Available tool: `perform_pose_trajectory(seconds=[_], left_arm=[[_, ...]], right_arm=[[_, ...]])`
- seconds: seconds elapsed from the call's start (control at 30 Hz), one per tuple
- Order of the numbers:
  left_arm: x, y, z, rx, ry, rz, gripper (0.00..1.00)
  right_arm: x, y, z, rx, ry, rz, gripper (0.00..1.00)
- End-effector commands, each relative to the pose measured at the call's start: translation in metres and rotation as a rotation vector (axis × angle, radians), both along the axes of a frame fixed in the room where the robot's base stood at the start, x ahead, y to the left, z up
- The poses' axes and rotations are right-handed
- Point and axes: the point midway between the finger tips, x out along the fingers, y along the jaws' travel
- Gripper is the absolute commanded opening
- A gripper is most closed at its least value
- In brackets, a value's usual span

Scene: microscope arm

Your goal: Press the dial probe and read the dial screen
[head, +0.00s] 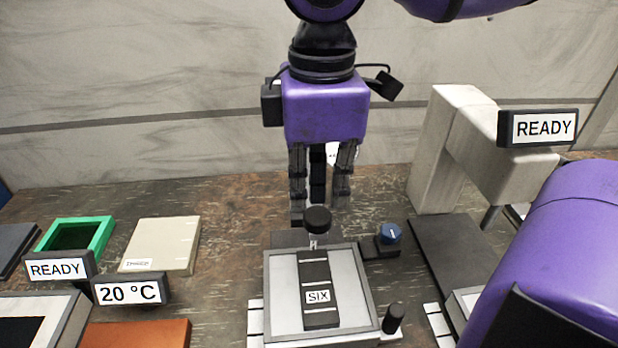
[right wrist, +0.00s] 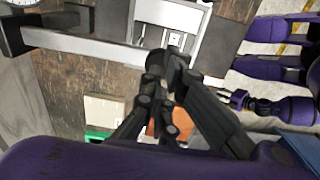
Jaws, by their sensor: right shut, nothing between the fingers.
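The black round probe cap (head: 317,220) stands above a black slide labelled SIX (head: 318,297) in the head view. In the right wrist view a dark round end (right wrist: 155,60) on a grey bar shows by my fingertips. My right gripper (head: 322,212) hangs shut and empty, fingers down, just behind the cap; whether it touches cannot be told. It also shows in the right wrist view (right wrist: 163,78). A white screen patch (head: 338,156) is mostly hidden behind my right fingers; its reading cannot be made out. My left gripper (right wrist: 232,98) seems to show small at right.
The slide lies on a framed grey stage (head: 277,300). A beige stand (head: 450,140) with a READY sign (head: 543,126) rises at right. A green tray (head: 105,235) and a 20 °C sign (head: 130,292) are at left.

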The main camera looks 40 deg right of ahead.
Motion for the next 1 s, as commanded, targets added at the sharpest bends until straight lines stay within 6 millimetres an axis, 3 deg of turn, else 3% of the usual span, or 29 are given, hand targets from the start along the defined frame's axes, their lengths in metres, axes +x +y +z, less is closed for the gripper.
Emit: perform_pose_trajectory(seconds=[0.53,1.0], left_arm=[[0.003,0.0,0.003,0.0,-0.008,0.0,0.4],[-0.003,-0.001,-0.009,-0.001,0.007,0.0,0.4]], right_arm=[[0.0,0.0,-0.001,0.0,0.0,0.0,0.0],[0.0,0.0,-0.024,0.001,0.002,0.0,0.0]])
